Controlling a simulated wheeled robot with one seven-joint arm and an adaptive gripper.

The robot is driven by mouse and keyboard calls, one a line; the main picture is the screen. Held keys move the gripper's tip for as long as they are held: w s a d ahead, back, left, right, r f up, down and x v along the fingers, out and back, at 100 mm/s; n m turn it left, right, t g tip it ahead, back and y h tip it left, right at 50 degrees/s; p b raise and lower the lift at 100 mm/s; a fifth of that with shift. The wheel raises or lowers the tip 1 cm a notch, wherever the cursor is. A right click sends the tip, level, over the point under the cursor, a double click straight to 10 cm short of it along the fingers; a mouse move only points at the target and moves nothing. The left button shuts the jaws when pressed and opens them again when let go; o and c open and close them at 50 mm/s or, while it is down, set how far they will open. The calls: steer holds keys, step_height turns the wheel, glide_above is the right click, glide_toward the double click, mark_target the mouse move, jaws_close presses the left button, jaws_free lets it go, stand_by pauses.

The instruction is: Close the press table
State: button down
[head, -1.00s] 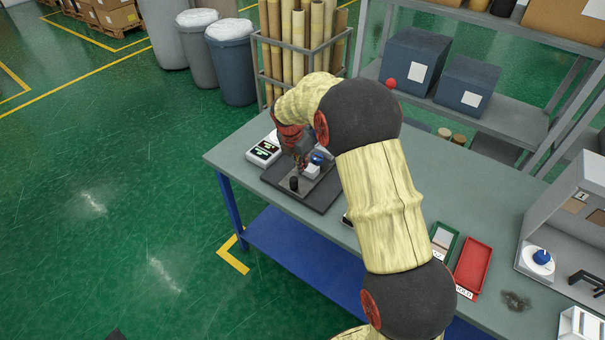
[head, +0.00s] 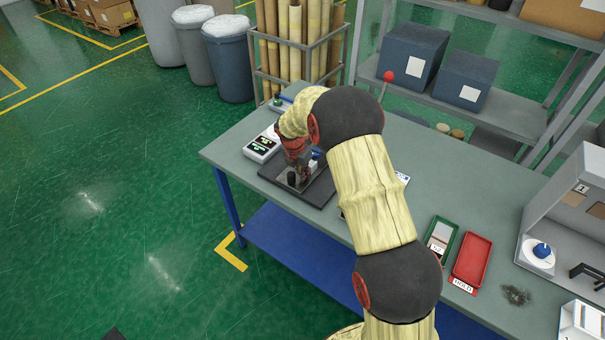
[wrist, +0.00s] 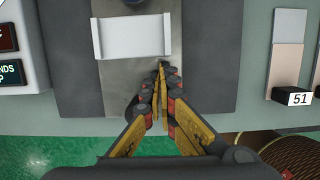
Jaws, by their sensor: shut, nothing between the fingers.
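The press stands on a dark base plate (head: 318,192) near the far left end of the table, largely hidden behind my arm. Its grey metal press table (wrist: 113,75) carries a pale block with raised ends (wrist: 133,38) in the wrist view. A black knob (head: 293,179) stands at the plate's near end; in the wrist view a dark rounded shape beside my fingers may be this knob. My gripper (wrist: 161,68) is shut and empty, its fingertips over the right edge of the plate. Whether they touch it I cannot tell. It also shows in the head view (head: 302,172).
A display box (head: 262,147) stands left of the press. A red-ball lever (head: 389,76) rises behind my arm. Green (head: 441,238) and red (head: 470,260) trays lie to the right, by a grey booth (head: 560,220). The table between press and trays is partly hidden.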

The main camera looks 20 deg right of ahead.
steer(key=w+d+p, duration=0.1)
steer(key=w+d, duration=0.1)
steer(key=d, duration=0.1)
steer(key=w+d+p, duration=0.2)
steer(key=w+d, duration=0.1)
steer(key=d, duration=0.1)
steer(key=w+d+p, duration=0.1)
steer(key=w+d, duration=0.2)
steer(key=d, duration=0.1)
steer(key=shift+r, duration=0.15)
